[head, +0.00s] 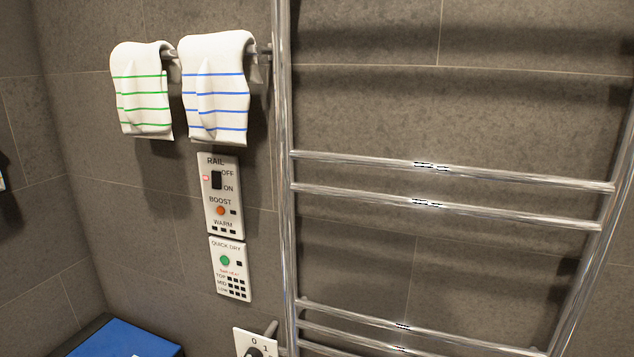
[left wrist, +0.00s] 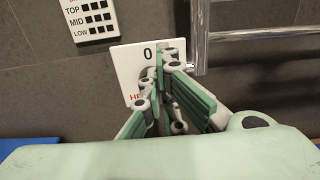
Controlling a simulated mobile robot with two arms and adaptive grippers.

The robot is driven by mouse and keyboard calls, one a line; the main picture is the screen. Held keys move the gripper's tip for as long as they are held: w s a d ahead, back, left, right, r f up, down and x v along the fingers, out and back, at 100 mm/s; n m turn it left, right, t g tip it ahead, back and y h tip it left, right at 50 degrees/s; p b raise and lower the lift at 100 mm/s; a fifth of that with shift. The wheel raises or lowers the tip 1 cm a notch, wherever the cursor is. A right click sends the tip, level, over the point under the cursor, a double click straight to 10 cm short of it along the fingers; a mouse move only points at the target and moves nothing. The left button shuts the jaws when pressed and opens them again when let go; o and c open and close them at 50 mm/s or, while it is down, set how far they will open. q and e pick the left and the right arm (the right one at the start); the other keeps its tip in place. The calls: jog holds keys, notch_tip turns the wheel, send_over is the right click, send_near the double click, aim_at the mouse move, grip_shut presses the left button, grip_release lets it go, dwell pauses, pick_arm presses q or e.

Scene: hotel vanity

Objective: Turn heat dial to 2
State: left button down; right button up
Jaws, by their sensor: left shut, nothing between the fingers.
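The heat dial's white plate (head: 242,341) is at the bottom edge of the head view, with the marks 0 and 1 showing. The top of the dark dial (head: 254,352) is just inside the frame. In the left wrist view the plate (left wrist: 124,62) shows a 0 and part of red lettering. My left gripper (left wrist: 166,62) is shut with nothing in it, in front of the plate, and hides the dial there. I cannot tell whether its fingertips touch the dial. Neither gripper shows in the head view.
A chrome towel rail (head: 283,200) stands right of the plate, its post close by. Above the plate are a quick dry panel (head: 231,288) and a rail switch panel (head: 207,215). Two striped towels (head: 217,90) (head: 142,92) hang higher up. A blue-topped object (head: 115,339) is lower left.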

pick_arm(q)
jog(key=v, duration=0.2)
jog(key=shift+s, duration=0.3)
jog(key=shift+a, duration=0.15)
jog(key=w+n, duration=0.2)
jog(key=w+a+n, duration=0.1)
jog(key=w+n, duration=0.1)
jog(key=w+a+f+n, duration=0.1)
jog(key=w+n, duration=0.1)
jog(key=w, duration=0.1)
jog(key=shift+a+f+b, duration=0.1)
jog(key=shift+b, duration=0.2)
jog(key=shift+r, duration=0.2)
dwell(0.3)
dwell(0.3)
